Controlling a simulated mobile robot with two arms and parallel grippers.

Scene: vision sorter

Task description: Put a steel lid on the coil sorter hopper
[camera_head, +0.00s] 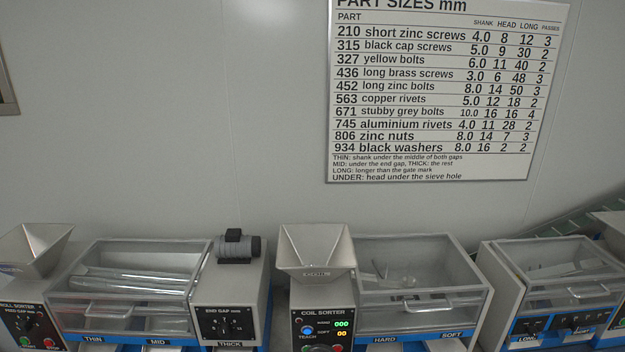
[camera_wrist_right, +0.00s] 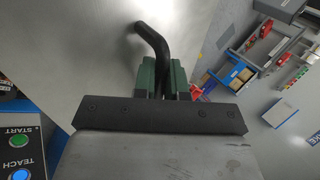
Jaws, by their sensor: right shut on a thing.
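The coil sorter hopper (camera_head: 316,248) is a pale metal funnel in the middle of the head view, above the COIL SORTER panel (camera_head: 322,318). Its top is open and no lid shows on it. In the right wrist view, my right gripper (camera_wrist_right: 161,80) has its green fingers shut on a black bent handle (camera_wrist_right: 152,40). A broad, smooth grey plate, which looks like the steel lid (camera_wrist_right: 60,60), lies beyond the fingers. Whether it touches anything underneath is hidden. Neither gripper shows in the head view.
The roll sorter (camera_head: 28,322) with its own hopper (camera_head: 35,248) stands to the left, another clear-covered machine (camera_head: 555,285) to the right. A panel with START and TEACH buttons (camera_wrist_right: 20,150) is at the wrist view's lower left. Bins (camera_wrist_right: 232,75) lie upper right.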

